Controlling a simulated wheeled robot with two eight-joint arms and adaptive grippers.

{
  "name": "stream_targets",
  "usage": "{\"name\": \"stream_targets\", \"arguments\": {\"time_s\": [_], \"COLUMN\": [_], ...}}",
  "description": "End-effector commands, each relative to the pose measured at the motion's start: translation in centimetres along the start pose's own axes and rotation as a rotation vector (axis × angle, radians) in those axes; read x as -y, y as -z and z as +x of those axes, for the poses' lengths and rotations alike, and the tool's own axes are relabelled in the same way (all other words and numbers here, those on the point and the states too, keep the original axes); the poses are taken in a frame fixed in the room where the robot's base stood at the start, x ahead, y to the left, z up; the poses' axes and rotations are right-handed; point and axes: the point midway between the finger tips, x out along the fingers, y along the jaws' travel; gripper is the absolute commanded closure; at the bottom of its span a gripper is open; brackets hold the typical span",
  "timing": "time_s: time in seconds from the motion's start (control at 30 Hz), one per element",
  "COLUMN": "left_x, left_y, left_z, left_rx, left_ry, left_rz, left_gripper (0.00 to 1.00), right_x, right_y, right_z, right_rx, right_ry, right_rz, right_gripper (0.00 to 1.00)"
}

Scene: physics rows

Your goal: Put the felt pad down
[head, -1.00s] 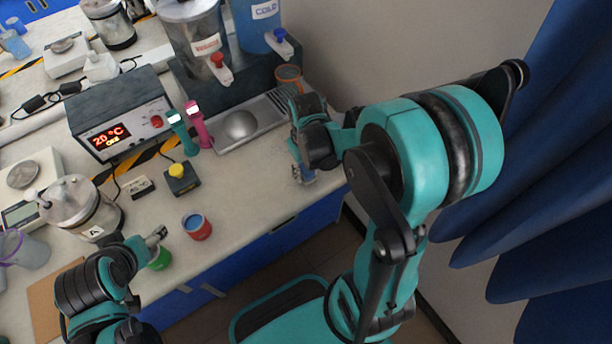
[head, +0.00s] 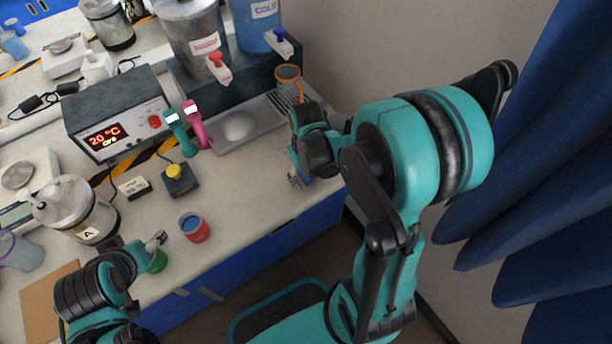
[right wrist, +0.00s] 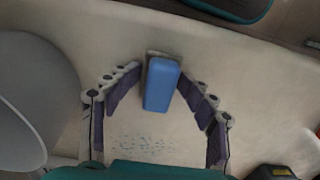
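The felt pad (right wrist: 162,85) is a blue block with a greyish-brown layer along one end, seen in the right wrist view. It lies between the fingertips of my right gripper (right wrist: 160,80), on or just above the pale bench top. In the head view my right gripper (head: 301,178) is low over the front right of the bench (head: 235,185), mostly hiding the pad. My left gripper (head: 157,241) is beside a green cup (head: 157,262); whether it touches the cup is unclear.
A red cup with blue inside (head: 194,228) stands near the front edge. Small blue specks mark the bench (right wrist: 145,145). Blue curtain hangs at right.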

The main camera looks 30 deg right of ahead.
Motion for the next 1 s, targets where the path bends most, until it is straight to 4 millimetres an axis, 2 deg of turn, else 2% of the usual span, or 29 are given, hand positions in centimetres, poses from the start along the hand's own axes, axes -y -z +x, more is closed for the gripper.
{"name": "stream_targets", "arguments": {"time_s": [0.27,0.37,0.47,0.8,1.0], "left_x": [0.0,0.0,0.0,0.0,0.0], "left_y": [0.1,0.4,1.0,3.0,3.4], "left_z": [-0.1,-0.6,-1.4,-4.2,-4.8], "left_rx": [0.0,0.0,0.0,0.0,0.0], "left_ry": [0.0,0.0,0.0,0.0,0.0], "left_rz": [0.0,0.0,0.0,0.0,0.0], "left_gripper": [0.3,0.3,0.3,0.3,0.3], "right_x": [0.0,0.0,0.0,0.0,0.0], "right_y": [0.0,0.0,0.0,0.0,0.0], "right_z": [-0.1,-0.8,-2.5,-10.1,-12.5], "right_rx": [0.0,0.0,0.0,0.0,0.0], "right_ry": [0.0,0.0,0.0,0.0,0.0], "right_rz": [0.0,0.0,0.0,0.0,0.0], "right_gripper": [0.44,0.44,0.44,0.44,0.44]}}
